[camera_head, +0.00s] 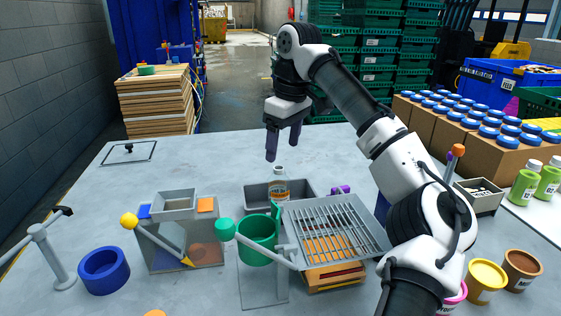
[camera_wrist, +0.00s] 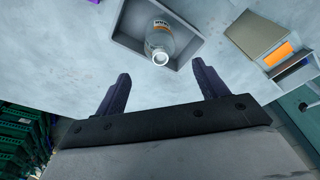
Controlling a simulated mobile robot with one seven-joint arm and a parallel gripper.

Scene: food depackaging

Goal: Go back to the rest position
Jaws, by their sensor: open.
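My gripper (camera_head: 283,142) is open and empty, held above the far part of the table. In the wrist view its two dark fingers (camera_wrist: 160,90) stand apart with nothing between them. A clear bottle (camera_head: 279,188) with an orange and white label stands in a grey tray (camera_head: 255,195) below and nearer than my gripper. The bottle (camera_wrist: 159,40) and the tray (camera_wrist: 125,38) also show in the wrist view, beyond the fingertips and apart from them.
A grey grate (camera_head: 335,232) stands beside a green cup (camera_head: 257,240) and a green-knobbed lever. A grey box (camera_head: 178,240) with a yellow-knobbed lever and a blue ring (camera_head: 104,271) are at left. Blue-capped jars (camera_head: 470,115) fill boxes at right. The table's far left is mostly clear.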

